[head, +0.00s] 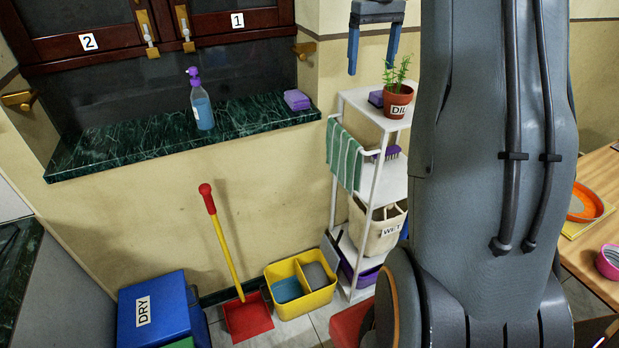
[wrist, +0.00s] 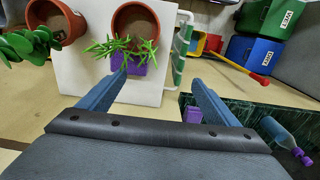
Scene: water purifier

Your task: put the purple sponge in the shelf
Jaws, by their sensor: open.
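A purple sponge (head: 297,100) lies at the right end of the dark green marble sill; it also shows in the wrist view (wrist: 193,114), near my right finger. A second purple block, which looks like a sponge (head: 376,98), lies on top of the white shelf (head: 354,97), beside a potted plant. In the wrist view this block (wrist: 133,66) is partly covered by leaves, and the white shelf top (wrist: 80,78) is ahead of the fingers. My gripper (head: 371,72) is open and empty, raised above the shelf top; its fingers also show in the wrist view (wrist: 156,78).
A potted plant (head: 398,100) stands on the shelf top; the wrist view shows another pot (wrist: 55,20). A spray bottle (head: 202,100) stands on the sill (head: 150,148). A striped towel (head: 344,156) hangs on the shelf's side. Bins, a yellow bucket (head: 318,297) and a dustpan are below.

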